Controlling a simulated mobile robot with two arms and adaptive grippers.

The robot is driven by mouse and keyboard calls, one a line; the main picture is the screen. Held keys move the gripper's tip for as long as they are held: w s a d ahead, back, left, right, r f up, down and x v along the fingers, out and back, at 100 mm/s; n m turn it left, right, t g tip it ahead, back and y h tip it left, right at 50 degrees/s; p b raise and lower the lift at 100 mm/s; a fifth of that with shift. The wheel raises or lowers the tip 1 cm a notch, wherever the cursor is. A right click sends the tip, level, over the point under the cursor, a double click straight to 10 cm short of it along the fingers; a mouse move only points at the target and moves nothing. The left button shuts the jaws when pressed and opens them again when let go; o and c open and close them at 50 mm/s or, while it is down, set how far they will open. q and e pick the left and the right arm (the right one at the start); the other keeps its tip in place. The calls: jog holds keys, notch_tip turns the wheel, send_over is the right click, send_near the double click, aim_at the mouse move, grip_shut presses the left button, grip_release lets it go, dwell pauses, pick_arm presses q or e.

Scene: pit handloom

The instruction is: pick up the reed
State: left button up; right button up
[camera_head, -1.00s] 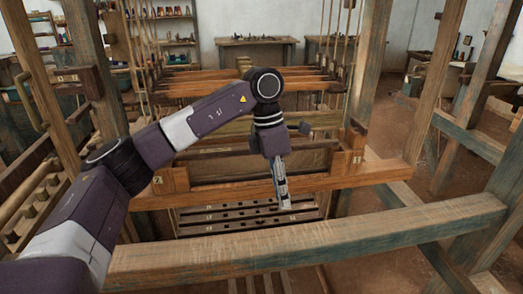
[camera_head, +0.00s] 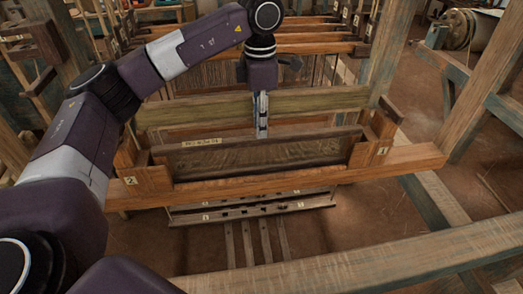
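The reed (camera_head: 263,158) is a long, low panel of fine wires in a dark wooden frame. It sits across the middle of the loom in a wooden batten frame (camera_head: 300,181), with a small label near the left of its top bar. My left gripper (camera_head: 262,133) points straight down at the middle of the reed's top bar. Its fingertips overlap the bar's upper edge in the picture; I cannot tell whether they touch it. The fingers are seen edge-on, so their opening is hidden. My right gripper is out of view.
A greenish wooden beam (camera_head: 330,102) runs just behind the reed. Slotted bars (camera_head: 240,211) and treadles (camera_head: 256,245) lie below. A heavy front beam (camera_head: 370,262) crosses the lower right, and a thick post (camera_head: 495,75) stands at right.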

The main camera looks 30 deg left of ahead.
pick_arm(q)
jog(key=p, duration=0.2)
send_over(262, 155)
jog(key=f, duration=0.4)
jog(key=shift+w+a+f, duration=0.2)
jog(key=shift+w+f, duration=0.05)
jog(key=shift+f, duration=0.15)
jog(key=c, duration=0.5)
grip_shut()
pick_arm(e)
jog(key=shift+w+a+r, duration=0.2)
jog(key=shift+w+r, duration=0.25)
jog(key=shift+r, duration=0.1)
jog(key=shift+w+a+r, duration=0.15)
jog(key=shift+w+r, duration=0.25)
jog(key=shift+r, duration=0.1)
